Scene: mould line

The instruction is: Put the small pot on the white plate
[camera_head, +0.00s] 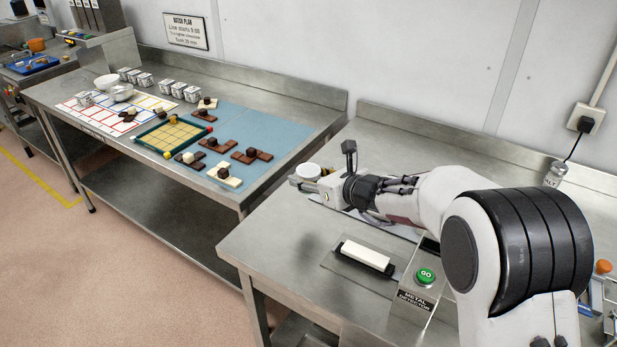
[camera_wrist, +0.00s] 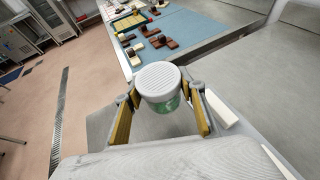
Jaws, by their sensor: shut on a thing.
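The small pot (camera_wrist: 160,88) has a white ribbed lid and a green label. My gripper (camera_wrist: 161,112) is shut on it, with one yellow-padded finger on each side. In the head view the pot's white lid (camera_head: 308,170) shows at my gripper (camera_head: 318,184), above the near steel bench. A white oblong piece (camera_head: 365,254) with a dark edge lies on that bench, nearer the camera than the pot. I cannot tell for sure whether it is the white plate. The pot is apart from it. My arm hides part of the bench behind.
A green GO button (camera_head: 426,276) stands on a metal detector box to the right of the white piece. The far bench holds a blue mat (camera_head: 262,127) with chocolates, a yellow-grid tray (camera_head: 172,136) and bowls (camera_head: 107,81). A gap separates the benches. The near bench's left front is clear.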

